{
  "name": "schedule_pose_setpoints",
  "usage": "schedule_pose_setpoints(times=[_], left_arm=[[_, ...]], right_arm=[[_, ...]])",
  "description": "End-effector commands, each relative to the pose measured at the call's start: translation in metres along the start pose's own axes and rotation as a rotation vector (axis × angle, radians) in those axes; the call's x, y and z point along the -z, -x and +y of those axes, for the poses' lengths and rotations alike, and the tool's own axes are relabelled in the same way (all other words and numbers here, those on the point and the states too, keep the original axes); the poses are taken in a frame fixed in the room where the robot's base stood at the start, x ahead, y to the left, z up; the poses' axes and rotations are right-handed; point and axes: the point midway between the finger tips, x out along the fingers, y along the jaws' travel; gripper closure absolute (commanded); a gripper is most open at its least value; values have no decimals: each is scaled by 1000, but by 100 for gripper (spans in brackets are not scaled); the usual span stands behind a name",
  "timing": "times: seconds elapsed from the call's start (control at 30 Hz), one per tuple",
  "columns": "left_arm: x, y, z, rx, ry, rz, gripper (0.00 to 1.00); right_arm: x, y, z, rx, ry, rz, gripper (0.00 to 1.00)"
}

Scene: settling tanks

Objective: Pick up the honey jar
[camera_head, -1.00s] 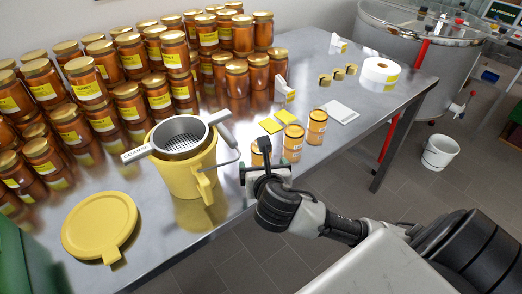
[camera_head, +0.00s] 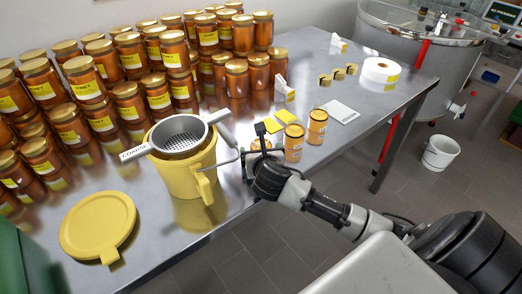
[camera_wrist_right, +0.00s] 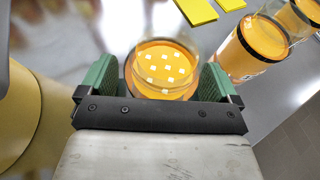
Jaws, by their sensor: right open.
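A honey jar (camera_wrist_right: 165,50) with a clear glass rim and orange contents, marked by several white squares, stands between the fingers of my right gripper (camera_wrist_right: 160,72) in the right wrist view. Green finger pads flank it on both sides; I cannot tell whether they touch it. In the head view my right gripper (camera_head: 264,158) is low at the table's front edge and hides most of this jar (camera_head: 262,144). Two similar jars stand to its right, a nearer one (camera_head: 293,142) and a farther one (camera_head: 317,127). My left gripper is not in view.
A yellow bucket (camera_head: 183,180) with a sieve (camera_head: 180,136) stands left of my right gripper, its handles reaching close. Many labelled jars (camera_head: 88,88) fill the table's back left. Yellow pads (camera_head: 283,117) and a white card (camera_head: 341,112) lie behind the jars.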

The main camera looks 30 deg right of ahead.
Motion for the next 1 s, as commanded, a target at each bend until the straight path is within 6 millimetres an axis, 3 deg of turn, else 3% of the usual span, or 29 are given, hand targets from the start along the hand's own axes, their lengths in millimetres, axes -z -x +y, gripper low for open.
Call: schedule_pose_setpoints(times=[0.13,0.53,0.83,1.0], left_arm=[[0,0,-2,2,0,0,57],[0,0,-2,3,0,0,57],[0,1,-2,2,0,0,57],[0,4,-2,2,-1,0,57]], right_arm=[[0,0,0,0,0,0,9],[-1,1,0,0,0,-1,69],[-4,2,0,0,-1,-2,69],[-19,8,0,0,-1,-5,69]])
